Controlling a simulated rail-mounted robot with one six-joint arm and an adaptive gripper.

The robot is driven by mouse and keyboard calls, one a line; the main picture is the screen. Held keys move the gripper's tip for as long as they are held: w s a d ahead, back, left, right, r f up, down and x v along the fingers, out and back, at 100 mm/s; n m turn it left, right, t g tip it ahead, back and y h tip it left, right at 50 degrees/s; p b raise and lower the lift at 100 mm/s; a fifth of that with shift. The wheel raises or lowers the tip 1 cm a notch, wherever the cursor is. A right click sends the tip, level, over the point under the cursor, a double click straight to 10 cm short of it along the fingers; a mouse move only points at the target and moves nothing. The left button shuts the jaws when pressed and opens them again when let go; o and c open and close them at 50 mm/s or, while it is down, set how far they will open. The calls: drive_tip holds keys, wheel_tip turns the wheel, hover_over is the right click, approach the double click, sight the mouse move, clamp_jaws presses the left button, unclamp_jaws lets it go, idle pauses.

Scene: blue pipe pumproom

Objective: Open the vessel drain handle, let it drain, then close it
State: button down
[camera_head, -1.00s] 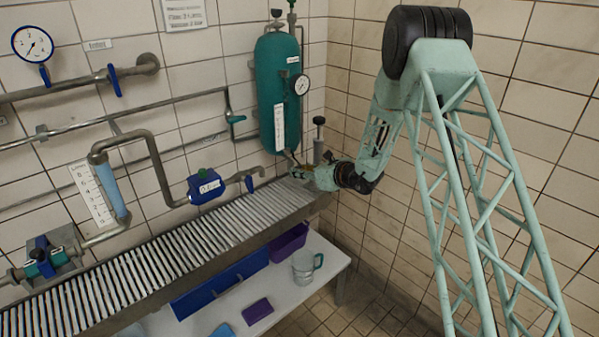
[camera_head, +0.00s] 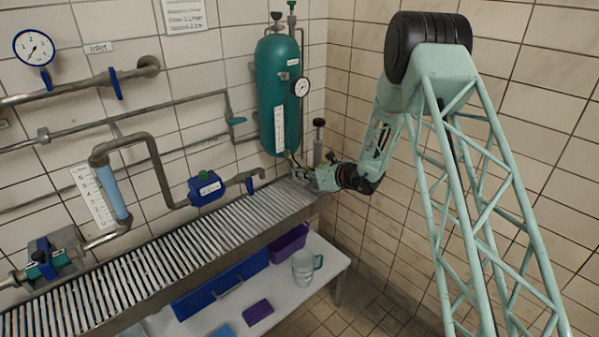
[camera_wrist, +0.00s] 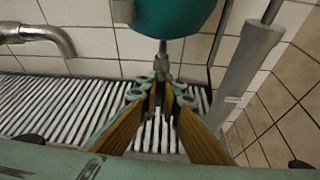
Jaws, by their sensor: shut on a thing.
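The teal vessel (camera_head: 278,95) hangs upright on the back wall near the corner. Its rounded bottom (camera_wrist: 178,14) shows at the top of the wrist view, with a thin metal drain pipe (camera_wrist: 162,54) running down from it. My gripper (camera_head: 303,176) is just below the vessel, over the right end of the slatted rack. In the wrist view my gripper (camera_wrist: 162,88) has its fingertips closed in around the lower end of the drain pipe, where the drain handle sits. The handle itself is mostly hidden by the fingers. No flowing liquid can be made out.
A grey upright cylinder (camera_wrist: 250,70) stands close to the right of my gripper. A curved spout (camera_wrist: 50,36) is at the left. The slatted rack (camera_head: 170,255) lies below. A clear jug (camera_head: 303,267) and purple bin (camera_head: 288,243) are on the lower shelf.

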drive_tip(key=shift+w+d+m+g+y+p, duration=0.15)
drive_tip(key=shift+m+g+y+p, duration=0.45)
drive_tip(key=shift+m+p, duration=0.85)
drive_tip(key=m+g+y+p, duration=0.1)
drive_tip(key=m+y+p, duration=0.1)
drive_tip(key=m, duration=0.1)
drive_tip(key=shift+f+p, duration=0.1)
drive_tip(key=shift+p, duration=0.25)
drive_tip(key=m+y, duration=0.1)
drive_tip(key=m+p, duration=0.1)
drive_tip(key=m, duration=0.1)
drive_tip(key=shift+f+m+g+y, duration=0.15)
drive_tip(key=shift+m+g+y, duration=0.15)
drive_tip(key=shift+y, duration=0.1)
drive_tip(key=shift+m+y, duration=0.7)
drive_tip(key=shift+m, duration=0.95)
drive_tip(key=c, duration=2.8)
unclamp_jaws()
drive_tip(key=shift+d, duration=0.15)
drive_tip(key=shift+f+v, duration=0.2)
drive_tip(key=shift+v, duration=5.65)
